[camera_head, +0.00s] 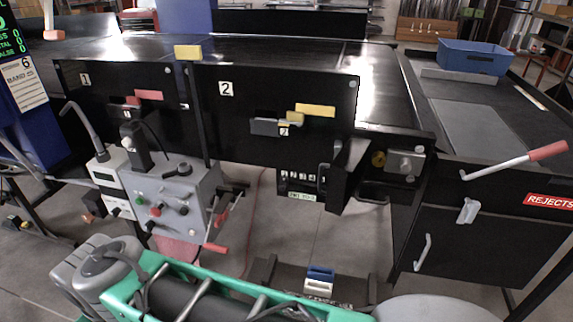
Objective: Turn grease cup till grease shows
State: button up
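A small brass-yellow round part (378,159), which looks like the grease cup, sits at the right end of the conveyor's front side. It is just left of a grey bearing block (405,162) with a round centre. At this size I cannot tell whether any grease shows on it. My gripper is not in view. Grey and green parts, likely of my own body, fill the lower left foreground, well apart from the cup.
Black conveyor guards (228,120) line the front. A dark angled bracket (346,178) stands left of the cup. A lever with a red grip (515,160) juts out at right above the rejects cabinet (475,255). A grey control box (172,200) stands at left.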

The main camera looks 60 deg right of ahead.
aim_at(378, 159)
jog(key=u, duration=0.55)
jog(key=i, duration=0.55)
jog(key=z, duration=3.7)
